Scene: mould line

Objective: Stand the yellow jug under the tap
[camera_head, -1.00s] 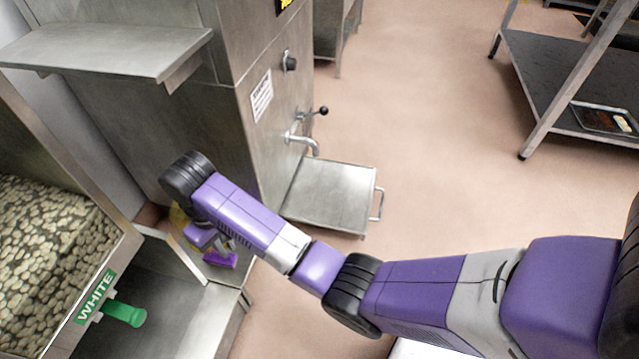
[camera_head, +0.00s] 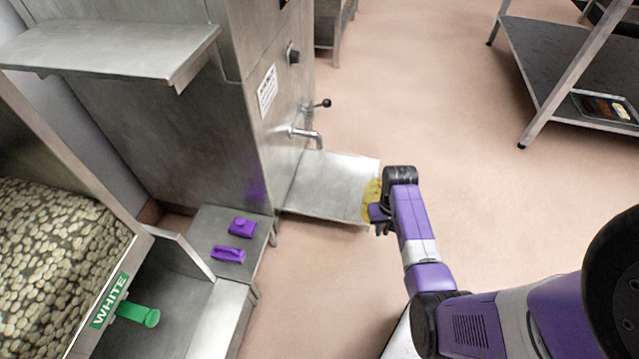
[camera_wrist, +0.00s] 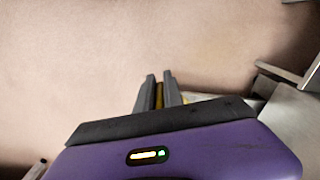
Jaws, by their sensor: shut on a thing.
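The yellow jug (camera_head: 370,198) shows in the head view at the right end of the metal shelf below the tap, partly hidden by my gripper. My gripper (camera_head: 380,222) is shut on it. In the wrist view a narrow strip of yellow (camera_wrist: 158,95) shows between the two fingers of my gripper (camera_wrist: 159,90). The tap (camera_head: 310,135) sticks out from the steel machine, to the upper left of the jug. I cannot tell whether the jug touches the shelf (camera_head: 325,185).
Two purple objects (camera_head: 242,227) lie on a small steel table (camera_head: 215,240) left of the shelf. A bin of pale round pieces (camera_head: 50,240) with a green handle stands at the left. A dark-topped rack (camera_head: 560,75) is at the upper right. The floor between is clear.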

